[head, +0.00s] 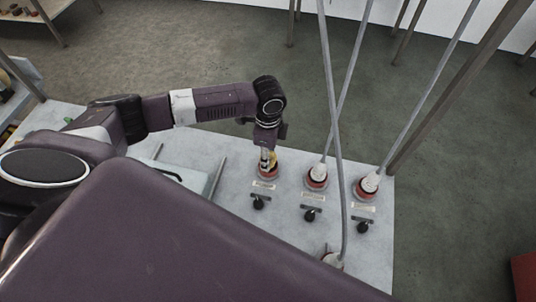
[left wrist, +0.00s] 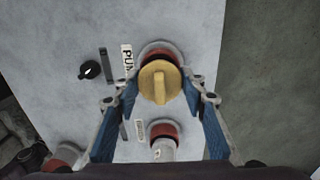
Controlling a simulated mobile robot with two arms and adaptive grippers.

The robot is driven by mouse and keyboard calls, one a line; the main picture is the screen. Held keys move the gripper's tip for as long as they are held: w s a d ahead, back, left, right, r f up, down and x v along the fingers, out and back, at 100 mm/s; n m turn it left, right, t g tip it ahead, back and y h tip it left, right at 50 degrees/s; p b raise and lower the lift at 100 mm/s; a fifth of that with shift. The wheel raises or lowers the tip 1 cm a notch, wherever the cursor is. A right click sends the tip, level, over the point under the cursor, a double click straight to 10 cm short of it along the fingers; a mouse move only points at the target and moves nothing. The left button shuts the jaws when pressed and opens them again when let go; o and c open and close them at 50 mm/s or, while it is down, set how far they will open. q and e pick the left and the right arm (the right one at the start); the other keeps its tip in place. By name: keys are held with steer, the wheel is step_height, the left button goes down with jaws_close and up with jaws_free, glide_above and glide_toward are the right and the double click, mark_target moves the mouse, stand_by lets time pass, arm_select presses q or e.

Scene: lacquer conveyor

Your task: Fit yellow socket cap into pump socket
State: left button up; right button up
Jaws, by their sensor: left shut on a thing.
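The yellow socket cap (left wrist: 160,82) is round with a raised bar across its face. My left gripper (left wrist: 161,88) is shut on it, with a blue finger on either side. In the left wrist view the cap overlaps the red pump socket (left wrist: 160,52), beside a label (left wrist: 127,60) whose visible letters begin "PU". In the head view my left gripper (head: 267,150) points down over the leftmost red socket (head: 268,174), with the yellow cap at its tip. I cannot tell whether the cap is seated or just above the socket. My right gripper is not in view.
Two neighbouring sockets hold white plugs (head: 317,173) (head: 368,184) with long grey cables rising from them. Another plug (head: 333,259) is near the front. Black knobs (head: 258,203) stand before the sockets. A tray-like box (head: 180,170) lies left of my gripper.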

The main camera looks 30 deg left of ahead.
arm_select(q)
steer(key=shift+f+b, duration=0.35)
steer(key=shift+f, duration=0.65)
steer(key=o, duration=1.1)
step_height(320, 180, up, 12)
